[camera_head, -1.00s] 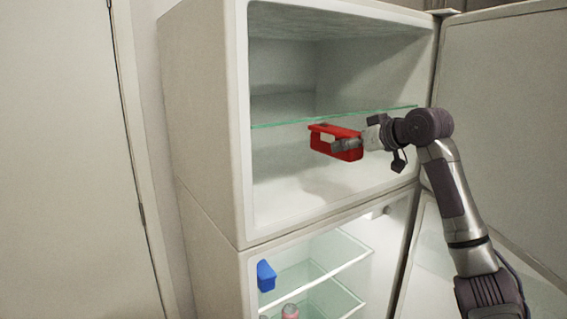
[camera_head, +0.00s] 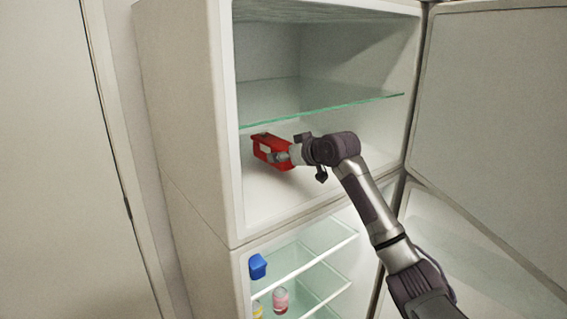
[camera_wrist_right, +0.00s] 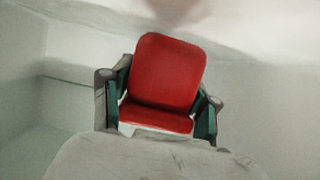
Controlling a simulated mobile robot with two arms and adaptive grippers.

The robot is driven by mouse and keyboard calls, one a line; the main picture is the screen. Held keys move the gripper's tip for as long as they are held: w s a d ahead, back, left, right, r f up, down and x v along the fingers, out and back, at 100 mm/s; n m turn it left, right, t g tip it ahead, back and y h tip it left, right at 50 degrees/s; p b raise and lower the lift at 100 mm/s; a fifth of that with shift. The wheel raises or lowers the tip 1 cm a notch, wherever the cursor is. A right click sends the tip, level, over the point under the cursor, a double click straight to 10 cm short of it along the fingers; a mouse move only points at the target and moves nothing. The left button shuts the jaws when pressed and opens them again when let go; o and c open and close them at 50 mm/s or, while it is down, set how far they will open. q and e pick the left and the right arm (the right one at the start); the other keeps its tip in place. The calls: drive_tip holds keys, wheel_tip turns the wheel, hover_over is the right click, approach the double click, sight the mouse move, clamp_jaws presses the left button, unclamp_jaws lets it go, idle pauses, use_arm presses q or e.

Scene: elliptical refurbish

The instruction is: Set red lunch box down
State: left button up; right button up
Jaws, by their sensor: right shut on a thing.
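The red lunch box (camera_head: 262,141) is inside the upper fridge compartment, in its left part, below the glass shelf. My right gripper (camera_head: 281,157) is shut on it, reaching in from the right. In the right wrist view the red lunch box (camera_wrist_right: 170,75) sits between the two fingers of the right gripper (camera_wrist_right: 160,110). A dark reddish shadow or reflection shows beyond it. The head view does not clearly show whether its underside touches the compartment floor (camera_head: 300,195). My left gripper is not in view.
A glass shelf (camera_head: 330,100) spans the upper compartment above the box. The fridge's left wall (camera_head: 185,110) is close to the box. The open door (camera_head: 490,130) stands at the right. The lower compartment holds a blue container (camera_head: 257,266) and a pink jar (camera_head: 280,299).

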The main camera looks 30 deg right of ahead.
sight(284, 167)
wheel_tip(284, 167, down, 2)
drive_tip(key=shift+s+f+p, duration=0.1)
drive_tip(key=shift+f+p, duration=0.05)
drive_tip(key=shift+p, duration=0.4)
drive_tip(key=shift+d+f, duration=0.1)
drive_tip(key=shift+f, duration=0.4)
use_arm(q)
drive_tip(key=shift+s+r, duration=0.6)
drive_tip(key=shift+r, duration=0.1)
use_arm(e)
drive_tip(key=o, duration=1.6)
drive_tip(key=shift+f, duration=0.1)
drive_tip(key=b+v, duration=0.4)
drive_tip(key=v, duration=0.7)
drive_tip(key=shift+s+r, duration=0.25)
drive_tip(key=shift+s, duration=0.2)
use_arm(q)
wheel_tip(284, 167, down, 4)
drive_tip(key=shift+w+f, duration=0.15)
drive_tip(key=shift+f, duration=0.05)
